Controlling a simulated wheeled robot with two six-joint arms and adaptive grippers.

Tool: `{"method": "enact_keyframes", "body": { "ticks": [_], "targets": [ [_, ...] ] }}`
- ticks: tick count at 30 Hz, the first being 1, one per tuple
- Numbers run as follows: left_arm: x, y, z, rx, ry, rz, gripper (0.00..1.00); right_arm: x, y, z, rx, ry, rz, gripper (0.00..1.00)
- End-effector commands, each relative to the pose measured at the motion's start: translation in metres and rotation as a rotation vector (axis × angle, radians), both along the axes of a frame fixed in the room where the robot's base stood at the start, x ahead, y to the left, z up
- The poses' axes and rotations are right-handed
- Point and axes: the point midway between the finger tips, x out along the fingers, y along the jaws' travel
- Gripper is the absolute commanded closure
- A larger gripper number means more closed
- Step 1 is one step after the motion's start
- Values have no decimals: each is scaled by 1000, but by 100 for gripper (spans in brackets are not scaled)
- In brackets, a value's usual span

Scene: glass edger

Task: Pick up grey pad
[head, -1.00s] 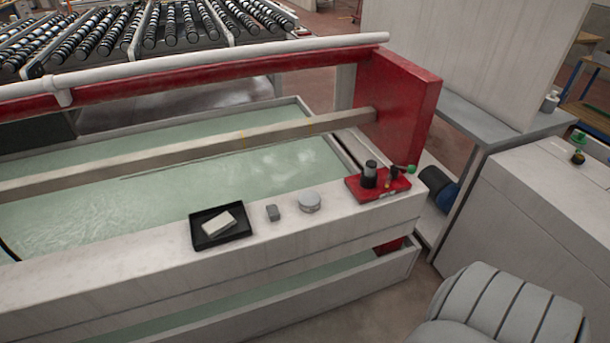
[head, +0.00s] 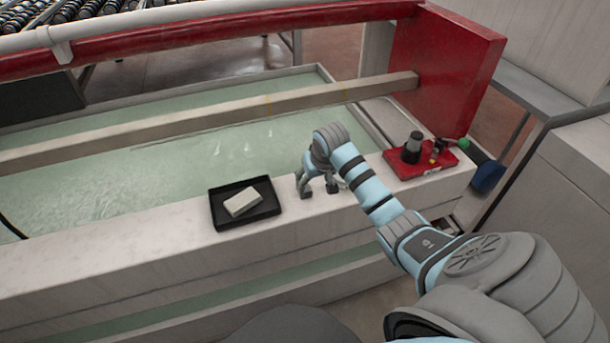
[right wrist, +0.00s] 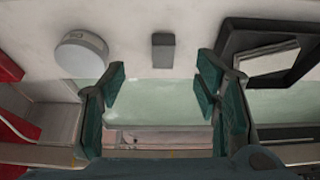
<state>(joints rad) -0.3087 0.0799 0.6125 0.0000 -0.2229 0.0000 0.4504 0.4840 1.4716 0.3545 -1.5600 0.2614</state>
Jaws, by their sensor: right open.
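The grey pad (right wrist: 163,46) is a small grey block on the pale ledge in the right wrist view, between a round grey-white disc and a black tray. In the head view I cannot make it out behind my right gripper. My right gripper (head: 319,191) is open over the ledge, just right of the tray. In the right wrist view its dark green fingers (right wrist: 162,82) are spread apart and empty. The pad appears centred between them across the picture, but above the fingertips, and no contact shows. My left gripper is not in view.
The black tray (head: 222,219) holds a white block (head: 243,201). The round disc (right wrist: 82,52) lies on the pad's other side. A red plate (head: 391,166) with a black knob stands farther right. A water trough (head: 150,175) and a crossbar (head: 200,128) lie behind the ledge.

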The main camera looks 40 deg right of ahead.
Motion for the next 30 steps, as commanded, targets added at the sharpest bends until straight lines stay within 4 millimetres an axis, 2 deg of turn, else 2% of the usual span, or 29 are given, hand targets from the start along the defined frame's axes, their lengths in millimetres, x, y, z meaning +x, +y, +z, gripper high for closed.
{"method": "enact_keyframes", "body": {
  "ticks": [1, 3, 5, 9, 12, 16, 21, 24, 30],
  "targets": [
    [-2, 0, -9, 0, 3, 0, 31, 7, -2, 16, 2, -12, -3, 43],
    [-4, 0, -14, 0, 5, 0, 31, 11, -3, 24, 5, -10, -8, 43],
    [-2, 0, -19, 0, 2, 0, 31, 16, -4, 13, 7, -6, -8, 43],
    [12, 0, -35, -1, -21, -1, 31, 31, -8, -25, 7, -5, -7, 43],
    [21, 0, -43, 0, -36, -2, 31, 39, -11, -44, 6, -5, -7, 43],
    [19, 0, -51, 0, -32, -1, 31, 46, -13, -57, 5, -6, -6, 43],
    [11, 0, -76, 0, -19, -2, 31, 59, -18, -90, 5, -5, -6, 43],
    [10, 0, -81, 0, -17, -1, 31, 63, -19, -99, 4, -5, -5, 43],
    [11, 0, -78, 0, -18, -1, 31, 64, -20, -96, 3, -6, -4, 43]
  ]
}}
